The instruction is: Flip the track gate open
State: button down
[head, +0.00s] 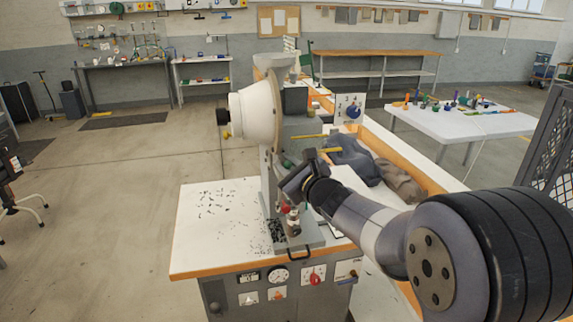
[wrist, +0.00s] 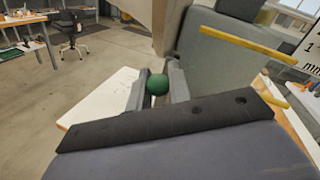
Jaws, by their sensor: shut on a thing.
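The eyelet press (head: 258,112) stands on a white table, with a large cream wheel cover at its left and a grey body. My gripper (head: 286,170) reaches in from the right to the press's middle, below the yellow rods. In the wrist view my gripper (wrist: 158,86) is shut on a green ball knob (wrist: 157,85), with one finger on each side of it. The knob's stem is hidden. I cannot make out the track gate itself or how far it stands open, as the gripper covers that area.
Two yellow rods (head: 330,150) stick out of the press just above my gripper; they also show at the right in the wrist view. Dark scraps lie on the white tabletop (head: 215,225). Grey and brown cloths (head: 350,160) lie in a trough at right.

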jog(key=shift+w+r+g+p, duration=0.1)
jog(key=shift+r+g+p, duration=0.35)
jog(key=shift+p, duration=0.4)
jog(key=shift+f+g+p, duration=0.15)
jog(key=shift+g+p, duration=0.1)
jog(key=shift+p, duration=0.2)
jog(key=shift+h, duration=0.4)
jog(key=shift+f, duration=0.1)
jog(key=c, duration=1.6)
grip_release()
jog(key=shift+c, duration=0.2)
jog(key=b+v, duration=0.2)
jog(key=v, duration=0.9)
